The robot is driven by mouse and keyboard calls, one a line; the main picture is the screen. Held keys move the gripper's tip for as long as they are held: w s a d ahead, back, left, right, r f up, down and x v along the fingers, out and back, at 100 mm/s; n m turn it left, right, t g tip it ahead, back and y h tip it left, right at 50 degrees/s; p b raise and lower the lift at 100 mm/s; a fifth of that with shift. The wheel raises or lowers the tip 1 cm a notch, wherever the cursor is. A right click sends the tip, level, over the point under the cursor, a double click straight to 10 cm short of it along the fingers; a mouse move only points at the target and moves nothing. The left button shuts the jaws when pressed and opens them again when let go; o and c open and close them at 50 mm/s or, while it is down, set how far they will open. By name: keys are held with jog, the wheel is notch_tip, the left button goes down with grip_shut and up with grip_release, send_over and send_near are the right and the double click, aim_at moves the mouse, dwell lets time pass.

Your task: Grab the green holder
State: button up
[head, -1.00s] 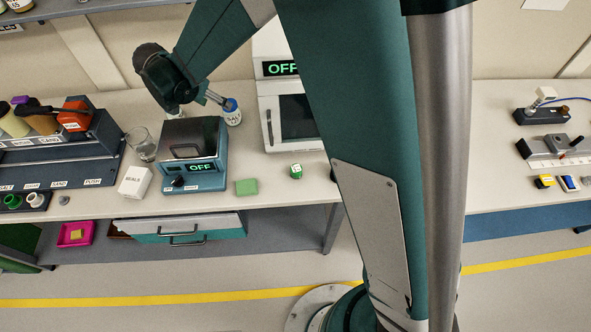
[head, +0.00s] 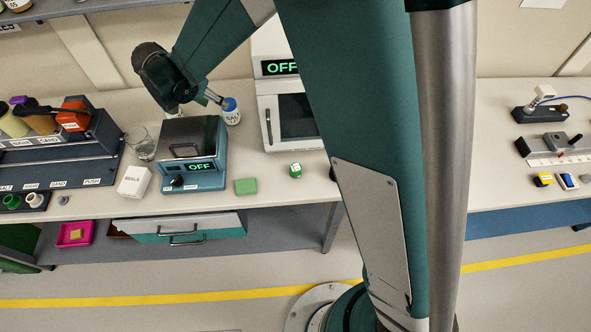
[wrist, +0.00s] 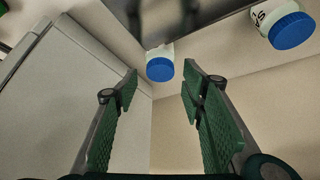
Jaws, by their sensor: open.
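My gripper (head: 218,99) is at the back of the left bench, close to a white jar with a blue cap (head: 232,111). In the wrist view its two green-padded fingers (wrist: 160,82) are apart with nothing gripped; a blue-capped jar (wrist: 160,66) shows beyond the gap. Several green things could be the holder, and I cannot tell which: a small green piece with white marks (head: 295,170), a flat green block (head: 246,186) at the bench front, and a green ring-like piece (head: 12,201) in a dark rack at far left. My gripper is apart from all three.
A teal device reading OFF (head: 194,165) stands below my gripper, with a white box (head: 134,181) and glass beaker (head: 143,144) to its left. A white cabinet (head: 290,110) stands right. The bench front near the green block has some free room.

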jog(key=shift+n+g+y, duration=0.3)
jog(key=shift+y, duration=0.1)
jog(key=s+r+p, duration=0.1)
jog(key=s+d+r+p, duration=0.1)
jog(key=s, duration=0.1)
jog(key=s+r+p, duration=0.1)
jog(key=shift+s+d, duration=0.25)
jog(key=shift+s, duration=0.05)
jog(key=s+d+f+n+g, duration=0.3)
jog(key=s+d+g, duration=0.2)
jog(key=s+d, duration=1.8)
jog(key=m+y+b, duration=0.2)
jog(key=m+b, duration=0.1)
jog(key=m, duration=0.5)
send_over(294, 169)
jog(key=f, duration=0.3)
jog(key=s+f, duration=0.1)
jog(key=shift+a+f, duration=0.1)
jog(key=shift+f, duration=0.3)
jog(key=shift+w+f+m+t, duration=0.15)
jog(key=shift+w+m+t, duration=0.15)
jog(key=shift+w+m, duration=0.35)
jog(key=shift+s, duration=0.1)
jog(key=shift+f+b, duration=0.45)
jog(key=shift+f, duration=0.85)
jog(key=shift+f, duration=0.15)
